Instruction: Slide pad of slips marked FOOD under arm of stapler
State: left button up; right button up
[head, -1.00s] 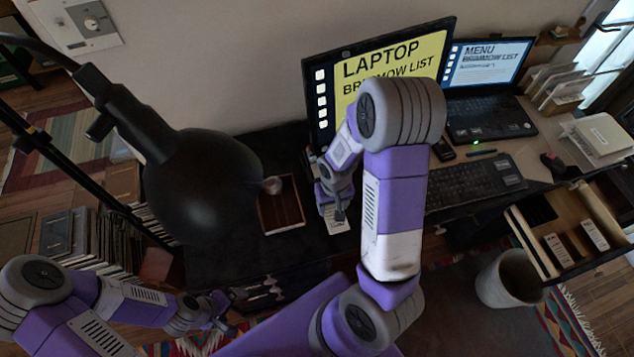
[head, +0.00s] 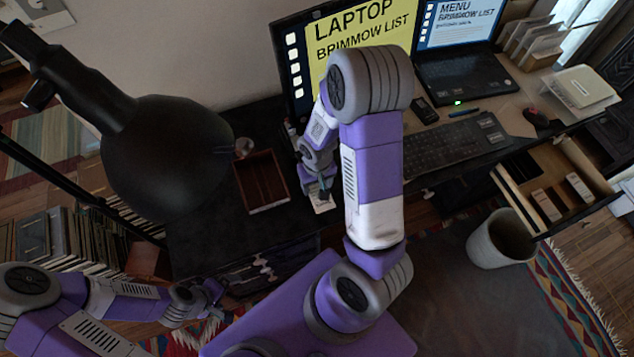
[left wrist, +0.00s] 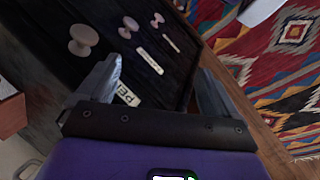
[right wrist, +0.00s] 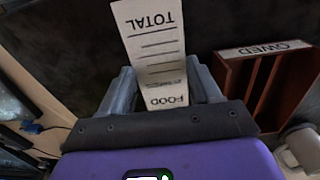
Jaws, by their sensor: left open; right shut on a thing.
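My right gripper (head: 322,196) is shut on the pad of slips marked FOOD, whose white end (head: 323,207) shows below it over the black desk top. In the right wrist view the pad (right wrist: 152,35) stands out between the fingers of the gripper (right wrist: 163,88). It is white with ruled lines, with FOOD near the fingers and TOTAL at the far end. My left gripper (head: 214,300) is open and empty, low by the front of the desk; it also shows in the left wrist view (left wrist: 155,85). I cannot surely make out the stapler in any view.
A brown divided tray (head: 263,181), labelled OWED (right wrist: 262,50), stands beside the pad. A black lamp head (head: 165,155) hangs over the desk's left side. A keyboard (head: 455,143), laptop (head: 465,80) and dark red-marked object (head: 536,117) lie right. An open drawer (head: 510,185) juts out.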

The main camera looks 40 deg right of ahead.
jog(key=shift+f+b, duration=0.65)
jog(key=shift+f, duration=0.3)
jog(key=shift+w+d+r, duration=0.2)
jog(key=shift+w, duration=0.3)
jog(key=shift+w+d+f, duration=0.1)
jog(key=shift+w+d, duration=0.1)
jog(key=shift+w, duration=0.5)
jog(key=shift+w+d+r, duration=0.1)
jog(key=shift+w+d, duration=0.1)
jog(key=shift+w, duration=0.5)
jog(key=shift+w+d+f, duration=0.1)
jog(key=shift+w+d, duration=0.1)
jog(key=shift+w, duration=0.5)
jog(key=o, duration=1.1)
